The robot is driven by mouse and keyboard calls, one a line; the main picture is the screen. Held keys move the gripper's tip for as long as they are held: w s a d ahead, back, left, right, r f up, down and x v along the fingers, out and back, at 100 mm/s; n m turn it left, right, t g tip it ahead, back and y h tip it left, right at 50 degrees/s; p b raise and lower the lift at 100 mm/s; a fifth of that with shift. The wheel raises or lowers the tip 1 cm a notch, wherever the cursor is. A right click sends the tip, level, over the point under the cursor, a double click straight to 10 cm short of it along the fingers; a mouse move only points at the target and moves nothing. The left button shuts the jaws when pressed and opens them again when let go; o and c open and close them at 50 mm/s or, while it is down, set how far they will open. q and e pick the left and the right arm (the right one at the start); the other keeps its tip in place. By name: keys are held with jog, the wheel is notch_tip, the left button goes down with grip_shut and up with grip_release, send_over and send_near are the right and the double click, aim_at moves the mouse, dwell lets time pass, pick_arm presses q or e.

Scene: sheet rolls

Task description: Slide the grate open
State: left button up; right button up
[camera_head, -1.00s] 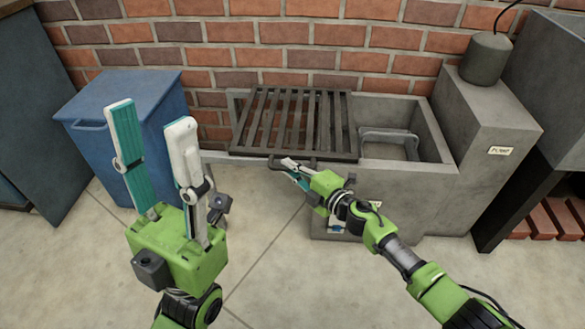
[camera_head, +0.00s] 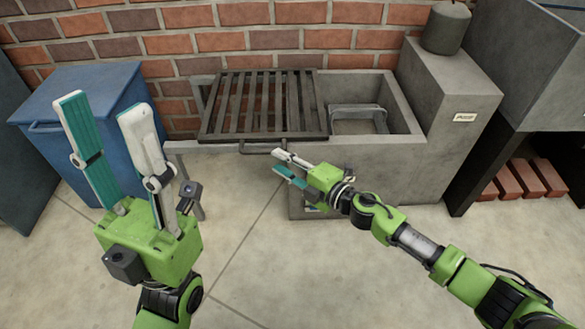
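The basin's right part is uncovered. A dark bar handle (camera_head: 262,150) sticks out at the grate's front edge. My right gripper (camera_head: 277,163) is open just in front of and to the right of the handle, with its fingers pointing left. A small gap seems to separate its fingertips from the handle. My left gripper (camera_head: 101,105) is open and empty, pointing up, at the left in front of the blue bin.
The blue lidded bin (camera_head: 75,105) stands left of the basin. A metal bracket (camera_head: 356,112) shows inside the uncovered part. A labelled stone block (camera_head: 455,90) with a round cap stands at the right, near several bricks (camera_head: 520,180). The floor in front is clear.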

jog(key=v, duration=0.4)
dwell(0.4)
